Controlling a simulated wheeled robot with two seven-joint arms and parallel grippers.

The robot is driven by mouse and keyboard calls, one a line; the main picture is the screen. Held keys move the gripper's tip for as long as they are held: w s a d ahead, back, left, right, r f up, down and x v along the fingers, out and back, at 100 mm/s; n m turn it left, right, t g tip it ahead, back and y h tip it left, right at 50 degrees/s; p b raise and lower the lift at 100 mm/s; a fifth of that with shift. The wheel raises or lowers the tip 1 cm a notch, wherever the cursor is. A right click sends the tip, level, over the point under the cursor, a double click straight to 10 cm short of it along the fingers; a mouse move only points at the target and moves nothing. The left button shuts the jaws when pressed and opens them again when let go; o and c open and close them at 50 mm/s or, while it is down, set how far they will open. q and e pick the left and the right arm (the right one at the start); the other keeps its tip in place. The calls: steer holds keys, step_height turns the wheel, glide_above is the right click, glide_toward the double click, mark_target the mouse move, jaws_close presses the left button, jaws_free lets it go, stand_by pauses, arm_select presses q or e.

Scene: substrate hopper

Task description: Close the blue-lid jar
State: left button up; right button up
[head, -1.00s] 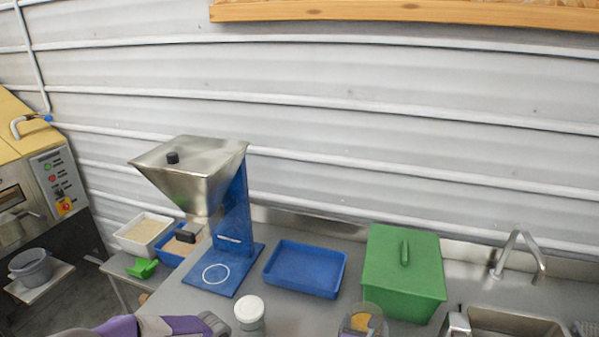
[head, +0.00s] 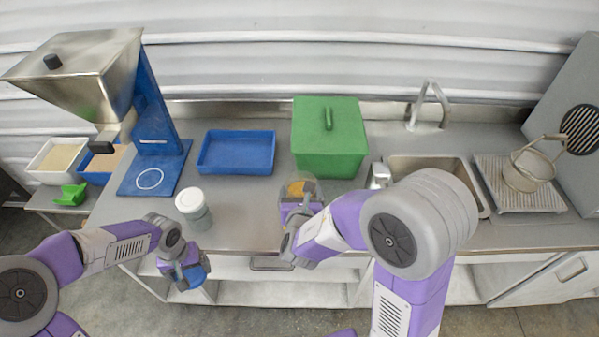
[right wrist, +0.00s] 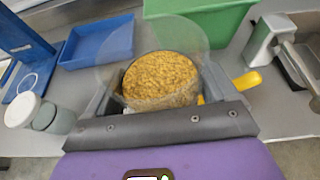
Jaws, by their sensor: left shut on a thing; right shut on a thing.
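An open clear jar (head: 296,188) with yellow-brown grain stands on the steel counter in front of the green box. It also shows in the right wrist view (right wrist: 160,82), uncovered. My right gripper (head: 300,205) is shut around the jar's sides; in the right wrist view its fingers are on both sides of it. The blue lid (head: 196,275) is in my left gripper (head: 184,266), which is shut on it in front of the counter's edge, lower and to the left of the jar. The gripper partly hides the lid.
A white-lidded jar (head: 194,208) stands on the counter between my grippers. A blue tray (head: 236,153), green box (head: 330,140) and hopper (head: 85,75) stand behind. A yellow handle (right wrist: 246,81) shows right of the jar. The sink (head: 440,172) is at right.

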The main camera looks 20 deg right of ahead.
steer(key=w+a+r, duration=0.1)
steer(key=a, duration=0.7)
steer(key=w+a, duration=0.2)
steer(key=a, duration=0.5)
steer(key=shift+w+a+r, duration=0.25)
steer(key=shift+a+r, duration=0.15)
arm_select(q)
steer(key=w+d+r, duration=0.4)
steer(key=w+r, duration=0.3)
steer(key=r, duration=0.4)
steer(key=w+d+r, duration=0.4)
steer(key=w+r, duration=0.4)
steer(key=r, duration=0.3)
steer(key=s+d+r, duration=0.5)
steer(key=d+r, duration=0.2)
steer(key=d, duration=0.2)
steer(key=shift+d+r, duration=0.15)
steer(key=shift+r, duration=0.1)
steer(key=shift+f, duration=0.15)
steer(key=shift+f, duration=1.85)
